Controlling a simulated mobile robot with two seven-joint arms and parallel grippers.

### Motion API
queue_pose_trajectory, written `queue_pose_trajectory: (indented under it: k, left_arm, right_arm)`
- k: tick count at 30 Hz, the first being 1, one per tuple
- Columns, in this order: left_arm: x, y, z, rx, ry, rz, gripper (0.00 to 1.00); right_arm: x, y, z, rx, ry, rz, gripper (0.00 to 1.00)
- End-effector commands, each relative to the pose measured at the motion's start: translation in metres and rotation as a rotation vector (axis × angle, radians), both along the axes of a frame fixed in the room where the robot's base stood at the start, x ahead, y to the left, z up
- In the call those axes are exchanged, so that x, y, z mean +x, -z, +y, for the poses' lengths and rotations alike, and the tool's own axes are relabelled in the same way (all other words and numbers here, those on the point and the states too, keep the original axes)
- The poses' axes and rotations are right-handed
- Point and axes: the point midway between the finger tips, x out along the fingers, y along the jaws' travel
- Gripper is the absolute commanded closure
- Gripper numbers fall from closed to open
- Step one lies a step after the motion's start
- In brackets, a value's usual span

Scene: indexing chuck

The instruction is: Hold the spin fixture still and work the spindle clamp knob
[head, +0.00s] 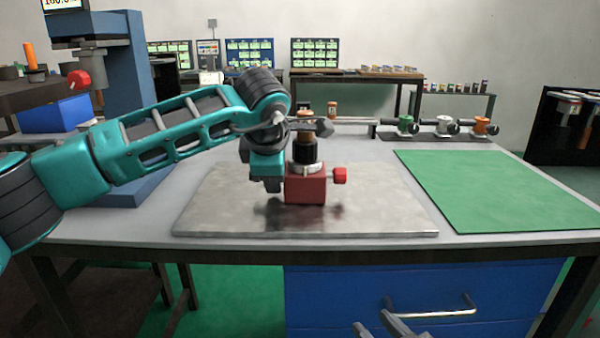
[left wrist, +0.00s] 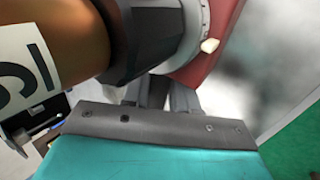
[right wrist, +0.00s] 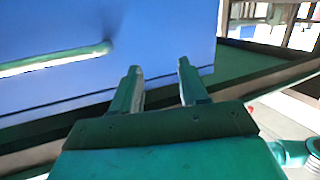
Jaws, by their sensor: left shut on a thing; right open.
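The spin fixture (head: 306,190) stands upright on a metal plate, with a red block base, a pale ring, a dark collar and an orange-brown top. The red spindle clamp knob (head: 340,175) sticks out from the right side of the block. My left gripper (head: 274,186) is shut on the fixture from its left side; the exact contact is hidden. In the left wrist view the fixture's dark collar and red block (left wrist: 207,62) fill the space just beyond the fingers. My right gripper (head: 388,326) is open and empty, low in front of the blue drawer; its fingers show in the right wrist view (right wrist: 160,85).
The metal plate (head: 390,215) lies on the grey table, with a green mat (head: 495,190) to its right. Several small valve-like parts (head: 443,127) stand at the back right. The drawer handle (head: 430,310) is near my right gripper. A blue machine column (head: 130,75) rises at left.

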Motion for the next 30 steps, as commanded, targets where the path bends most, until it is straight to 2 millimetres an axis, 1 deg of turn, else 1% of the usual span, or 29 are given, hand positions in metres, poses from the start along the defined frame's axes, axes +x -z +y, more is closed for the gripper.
queue_pose_trajectory:
  k: [1, 3, 9, 13, 20, 21, 27, 30]
  left_arm:
    - [0.000, 0.003, 0.001, 0.003, -0.002, 0.005, 1.00]
    - [0.000, 0.003, 0.001, 0.003, -0.002, 0.005, 1.00]
    - [0.000, 0.003, 0.001, 0.003, -0.002, 0.005, 1.00]
    - [0.000, 0.003, 0.001, 0.003, -0.002, 0.005, 1.00]
    - [0.000, 0.003, 0.001, 0.003, -0.002, 0.005, 1.00]
    - [0.000, 0.003, 0.001, 0.003, -0.002, 0.005, 0.69]
    - [0.000, 0.002, 0.000, 0.002, -0.001, 0.005, 0.50]
    - [-0.001, 0.003, 0.000, 0.002, 0.000, 0.007, 0.42]
  right_arm:
    - [-0.004, 0.007, 0.001, -0.065, -0.004, -0.024, 0.56]
    - [-0.008, 0.013, 0.001, -0.151, -0.011, -0.061, 0.56]
    - [-0.016, 0.023, 0.003, -0.309, -0.029, -0.126, 0.56]
    - [-0.018, 0.025, 0.003, -0.346, -0.034, -0.142, 0.56]
    - [-0.018, 0.025, 0.003, -0.348, -0.035, -0.144, 0.56]
    - [-0.018, 0.025, 0.003, -0.349, -0.034, -0.143, 0.56]
    - [-0.018, 0.025, 0.003, -0.348, -0.034, -0.142, 0.56]
    - [-0.018, 0.025, 0.003, -0.348, -0.034, -0.142, 0.56]
